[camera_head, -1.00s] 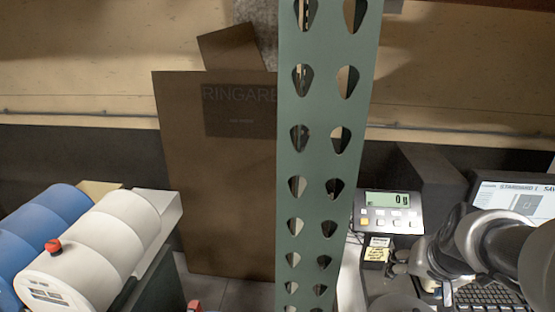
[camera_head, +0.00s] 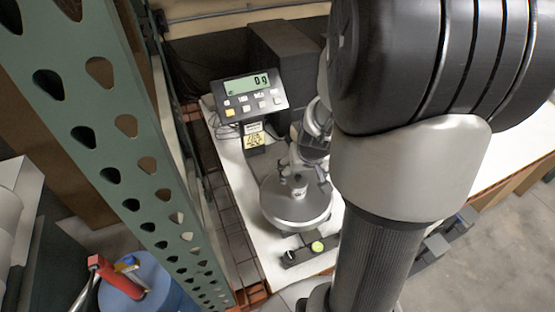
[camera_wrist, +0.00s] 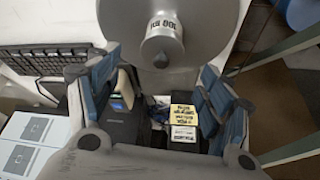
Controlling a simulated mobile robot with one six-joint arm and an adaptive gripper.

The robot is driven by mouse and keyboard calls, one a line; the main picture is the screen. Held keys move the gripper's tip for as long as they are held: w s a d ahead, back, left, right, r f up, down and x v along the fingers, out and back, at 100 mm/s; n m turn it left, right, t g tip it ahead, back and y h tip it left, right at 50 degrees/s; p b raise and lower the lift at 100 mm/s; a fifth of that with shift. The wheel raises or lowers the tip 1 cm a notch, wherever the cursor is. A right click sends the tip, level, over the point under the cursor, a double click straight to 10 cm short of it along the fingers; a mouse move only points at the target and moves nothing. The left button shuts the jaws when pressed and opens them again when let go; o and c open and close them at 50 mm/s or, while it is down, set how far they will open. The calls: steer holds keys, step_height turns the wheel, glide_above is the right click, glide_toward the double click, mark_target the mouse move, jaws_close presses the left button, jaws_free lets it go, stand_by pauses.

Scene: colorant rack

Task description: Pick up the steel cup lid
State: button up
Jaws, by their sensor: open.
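A small labelled steel cup (camera_head: 298,188) stands on the round pan (camera_head: 280,217) of the scale in the head view. In the wrist view the cup (camera_wrist: 163,35) is near the top centre, on the pan (camera_wrist: 215,25). Its rounded end with a small dark knob, apparently the lid (camera_wrist: 161,55), faces the camera; the seam between lid and cup is not clear. My gripper (camera_wrist: 157,75) is open and empty, its blue-padded fingers spread left and right, with the lid beyond them. In the head view my gripper (camera_head: 305,160) is close above the cup, partly hidden by my arm.
The scale display (camera_head: 248,95) reads 0 g behind the pan. A dark box (camera_head: 283,55) stands behind it. A green perforated post (camera_head: 130,140) rises at left. A small dark bar with knobs (camera_head: 308,250) lies in front. A keyboard (camera_wrist: 50,60) lies left in the wrist view.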

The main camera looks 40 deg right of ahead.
mark_target(298, 178)
steer(key=x, duration=0.2)
steer(key=b+x, duration=0.1)
steer(key=x, duration=0.1)
steer(key=shift+a+f, duration=0.1)
steer(key=shift+a, duration=0.1)
steer(key=shift+w+d+f+b, duration=0.2)
steer(key=shift+f+b, duration=0.15)
steer(key=shift+f, duration=0.1)
steer(key=shift+c, duration=0.4)
steer(key=c, duration=1.2)
steer(key=shift+r, duration=0.1)
